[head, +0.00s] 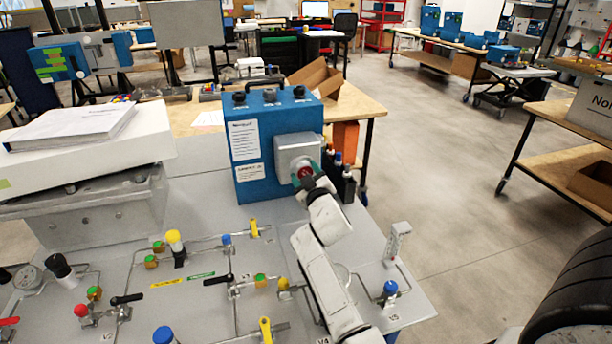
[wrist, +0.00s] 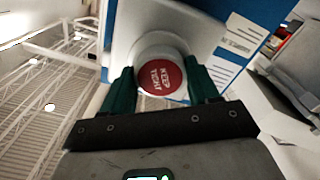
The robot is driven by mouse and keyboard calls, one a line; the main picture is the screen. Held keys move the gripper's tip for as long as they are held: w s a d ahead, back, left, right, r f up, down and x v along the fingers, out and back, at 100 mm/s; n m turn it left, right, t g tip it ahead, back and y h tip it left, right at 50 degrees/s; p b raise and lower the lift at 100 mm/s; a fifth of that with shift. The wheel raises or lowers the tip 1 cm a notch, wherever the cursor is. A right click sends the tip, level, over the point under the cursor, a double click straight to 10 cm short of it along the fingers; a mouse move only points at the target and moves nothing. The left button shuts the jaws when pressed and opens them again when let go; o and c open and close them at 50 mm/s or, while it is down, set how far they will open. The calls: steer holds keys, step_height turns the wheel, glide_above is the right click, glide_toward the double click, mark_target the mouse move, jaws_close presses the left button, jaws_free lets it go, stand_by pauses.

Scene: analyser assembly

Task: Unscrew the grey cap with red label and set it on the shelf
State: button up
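The grey cap with the red label (wrist: 160,77) sits at the front of the light grey box on the blue analyser (head: 245,140). Its round red face with white writing points at the wrist camera; it also shows small in the head view (head: 305,172). My gripper (wrist: 162,85) has one green finger on each side of the cap, close against its rim, and looks shut on it. In the head view my gripper (head: 308,177) reaches up to the box from below. The fingers hide the cap's sides.
The grey bench top (head: 205,255) carries pipes, valves and coloured knobs in front of the analyser. Several small bottles (head: 345,180) stand close to its right. A white case with papers (head: 85,140) is at left. A wooden table (head: 355,103) stands behind.

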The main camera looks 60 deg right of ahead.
steer(key=c, duration=0.7)
steer(key=n+p, duration=0.1)
steer(key=n, duration=0.1)
steer(key=shift+r+n, duration=0.1)
steer(key=shift+n, duration=0.3)
steer(key=n, duration=0.4)
steer(key=shift+p, duration=0.4)
steer(key=n, duration=0.6)
steer(key=shift+p, duration=0.3)
steer(key=n, duration=1.1)
